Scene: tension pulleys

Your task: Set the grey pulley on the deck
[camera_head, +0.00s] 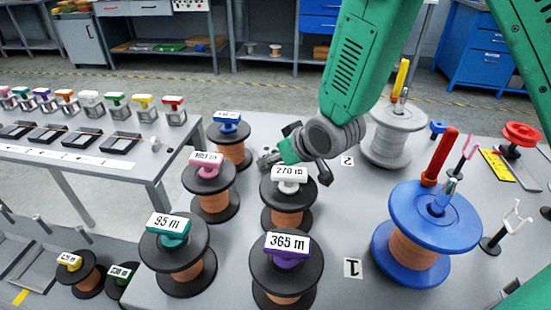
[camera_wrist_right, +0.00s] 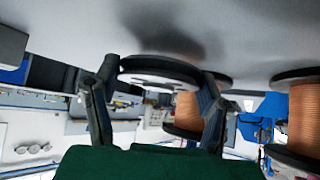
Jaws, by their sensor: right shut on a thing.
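My right gripper (camera_head: 302,153) is over the table among the spools, behind the white-topped 270 m spool. In the wrist view my right gripper (camera_wrist_right: 155,95) is shut on a round disc, which I take for the grey pulley (camera_wrist_right: 160,70); it looks dark there. The disc lies across both fingers, close to a grey surface with a shadow on it. In the head view the fingers and the spool hide most of it, and only a small grey piece shows at the gripper's left. The deck cannot be told for sure. My left gripper is not in view.
Copper spools with coloured tops, such as the purple 365 m spool (camera_head: 287,265), crowd the table's left. A big grey reel (camera_head: 393,135) and a blue reel (camera_head: 427,235) stand right. A red pulley (camera_head: 520,134) is at the far right. Bare table shows around the number 2.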

